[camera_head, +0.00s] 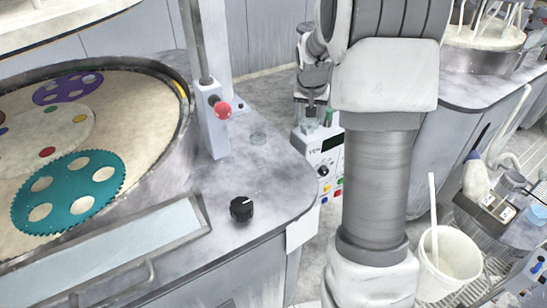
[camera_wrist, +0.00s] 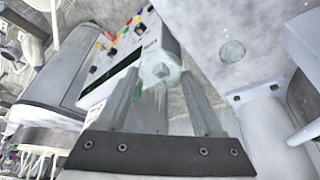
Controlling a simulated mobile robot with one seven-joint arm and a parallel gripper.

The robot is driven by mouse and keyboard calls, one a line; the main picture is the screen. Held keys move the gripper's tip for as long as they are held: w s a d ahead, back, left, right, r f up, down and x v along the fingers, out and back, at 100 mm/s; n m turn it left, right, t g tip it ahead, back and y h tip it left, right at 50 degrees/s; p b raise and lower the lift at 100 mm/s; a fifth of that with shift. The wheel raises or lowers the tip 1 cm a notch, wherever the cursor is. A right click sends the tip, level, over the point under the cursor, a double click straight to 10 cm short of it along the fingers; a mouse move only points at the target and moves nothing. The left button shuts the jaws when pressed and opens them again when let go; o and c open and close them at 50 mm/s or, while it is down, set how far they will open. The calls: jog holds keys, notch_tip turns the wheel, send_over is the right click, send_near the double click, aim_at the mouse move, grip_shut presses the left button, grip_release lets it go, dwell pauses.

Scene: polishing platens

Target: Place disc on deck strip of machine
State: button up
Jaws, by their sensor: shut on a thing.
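My gripper (camera_wrist: 160,80) is shut on a small pale, translucent grey-green disc (camera_wrist: 160,70), which shows between the fingertips in the wrist view. In the head view my gripper (camera_head: 312,108) is beyond the right edge of the machine deck, and a greenish bit of the disc (camera_head: 328,117) shows beside it. The machine's grey marbled deck strip (camera_head: 275,185) runs along the right of the platen. Another small translucent disc (camera_head: 258,138) lies flat on the deck beside the post; it also shows in the wrist view (camera_wrist: 232,51).
A white post with a red knob (camera_head: 222,108) and a black dial (camera_head: 241,209) stand on the deck. Polishing platen (camera_head: 110,110) carries teal and purple carriers at left. A control box (camera_head: 325,160) is below my gripper. A white bucket (camera_head: 450,255) is at right.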

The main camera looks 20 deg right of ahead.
aim_at(315, 129)
jog(key=s+b, duration=0.1)
jog(key=s+f+b, duration=0.1)
jog(key=b, duration=0.1)
jog(key=shift+s+d+f, duration=0.15)
jog(key=shift+s+d, duration=0.05)
jog(key=shift+s, duration=0.2)
jog(key=s+a+b, duration=0.2)
jog(key=s+a, duration=0.1)
jog(key=s, duration=0.1)
jog(key=w+a+f, duration=0.2)
jog(key=w, duration=0.1)
jog(key=w+a+f, duration=0.2)
jog(key=w, duration=0.1)
jog(key=w+a+f, duration=0.2)
jog(key=w+f, duration=0.1)
jog(key=shift+a, duration=0.25)
jog(key=shift+w+f, duration=0.1)
jog(key=shift+f, duration=2)
jog(key=shift+f, duration=0.25)
jog(key=o, duration=1.4)
jog(key=shift+r, duration=0.1)
jog(key=shift+o, duration=0.2)
